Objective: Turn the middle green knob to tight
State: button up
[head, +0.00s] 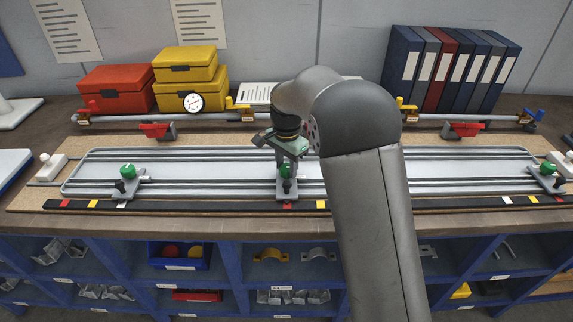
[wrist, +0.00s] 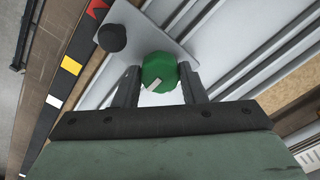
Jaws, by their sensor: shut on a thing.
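The middle green knob (head: 284,171) sits on a grey clamp plate (head: 287,195) on the long grey slotted panel (head: 220,180). In the wrist view the green knob (wrist: 159,72) shows a pale pointer mark (wrist: 154,86) at its lower edge. My gripper (head: 289,162) reaches down over it, and the wrist view shows my gripper's two fingers (wrist: 159,80) closed on either side of the knob. A black knob (wrist: 112,38) stands on the same plate beside it. Any lettering for tight is not readable.
Other green knobs stand on clamps at the left (head: 127,171) and right (head: 548,169). A black strip with coloured marks (head: 250,206) runs along the front. Red clamps (head: 157,130), yellow boxes (head: 185,64) and binders (head: 450,70) stand behind. My arm covers the panel's right-centre part.

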aim_at(287, 167)
dwell(0.4)
jog(key=o, duration=1)
jog(key=shift+r, duration=0.1)
notch_tip(287, 167, up, 17)
jog(key=shift+r, duration=0.15)
